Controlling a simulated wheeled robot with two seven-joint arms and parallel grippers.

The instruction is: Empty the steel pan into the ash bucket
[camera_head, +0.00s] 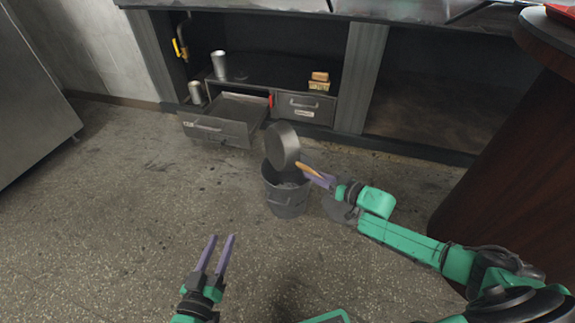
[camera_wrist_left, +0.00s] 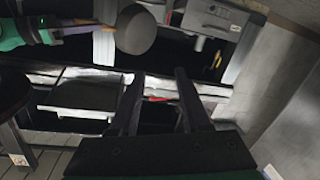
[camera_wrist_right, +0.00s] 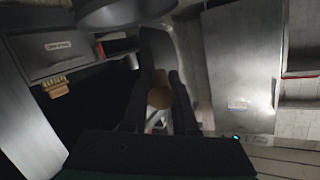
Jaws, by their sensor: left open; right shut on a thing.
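The steel pan (camera_head: 281,146) is tipped steeply on its side above the ash bucket (camera_head: 288,198), which stands upright on the floor. My right gripper (camera_head: 313,174) is shut on the pan's wooden handle, to the right of the bucket. The pan also shows in the left wrist view (camera_wrist_left: 137,30). My left gripper (camera_head: 221,240) is open and empty, low and left of the bucket. The pan's inside and most of the bucket's inside are hidden.
A pulled-out drawer (camera_head: 217,128) juts from the cabinet behind the bucket, with a closed drawer (camera_head: 304,106) to its right. A dark wooden counter (camera_head: 510,130) stands at the right. The left floor is clear.

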